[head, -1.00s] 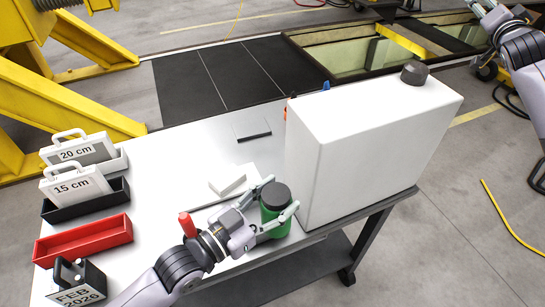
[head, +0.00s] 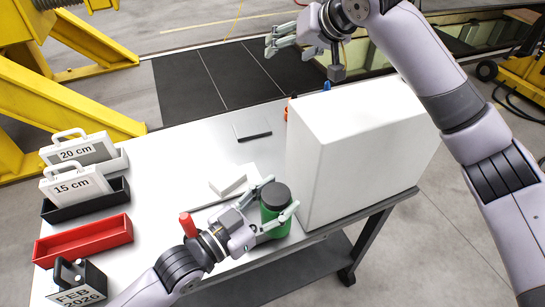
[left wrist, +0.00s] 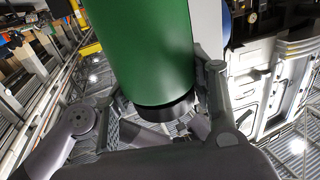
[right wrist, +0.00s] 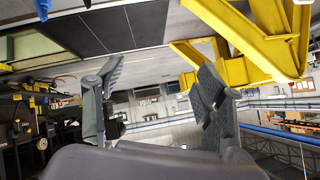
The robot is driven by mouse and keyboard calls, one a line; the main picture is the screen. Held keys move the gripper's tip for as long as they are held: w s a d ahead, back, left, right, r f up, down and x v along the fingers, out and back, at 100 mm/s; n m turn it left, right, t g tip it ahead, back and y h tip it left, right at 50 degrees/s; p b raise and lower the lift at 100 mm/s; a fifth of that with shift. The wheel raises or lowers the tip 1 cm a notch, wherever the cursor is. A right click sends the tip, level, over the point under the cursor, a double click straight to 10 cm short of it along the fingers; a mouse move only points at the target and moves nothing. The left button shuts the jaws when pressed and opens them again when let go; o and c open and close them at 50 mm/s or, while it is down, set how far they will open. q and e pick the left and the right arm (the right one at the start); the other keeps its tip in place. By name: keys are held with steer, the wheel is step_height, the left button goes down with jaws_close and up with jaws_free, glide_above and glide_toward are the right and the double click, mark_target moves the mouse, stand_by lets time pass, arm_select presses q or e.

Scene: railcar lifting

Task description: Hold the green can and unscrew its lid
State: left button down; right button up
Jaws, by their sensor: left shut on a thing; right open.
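The green can (head: 272,226) with its black lid (head: 276,195) stands upright near the table's front edge, beside the large white box. My left gripper (head: 282,197) is shut on the can from the left, one finger on each side. In the left wrist view, the green body (left wrist: 140,50) and dark lid (left wrist: 167,107) show between the fingers. My right gripper (head: 270,44) is open and empty, high beyond the white box and far from the can. Its spread fingers (right wrist: 155,95) show in the right wrist view.
A red tray (head: 85,240) and labelled cases (head: 75,186) stand at the left. A white block (head: 227,184) and red-handled tool (head: 187,224) lie near the left arm.

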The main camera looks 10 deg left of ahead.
steer(key=s+a+f+n+g, duration=0.3)
steer(key=s+a+f, duration=0.1)
steer(key=s, duration=0.3)
steer(key=n+g+h, duration=0.4)
steer(key=n+h, duration=0.1)
steer(key=h, duration=0.2)
glide_above(272, 194)
step_height(272, 194, down, 6)
steer(key=shift+w+r, duration=0.1)
steer(key=shift+w, duration=0.05)
steer(key=shift+d+f, duration=0.1)
steer(key=shift+f, duration=0.25)
step_height(272, 194, down, 7)
steer(key=shift+w+f, duration=0.1)
steer(key=shift+f, duration=0.05)
steer(key=shift+c, duration=0.4)
steer(key=c, duration=1.2)
steer(key=shift+s+n, duration=0.2)
steer(key=shift+n, duration=1.3)
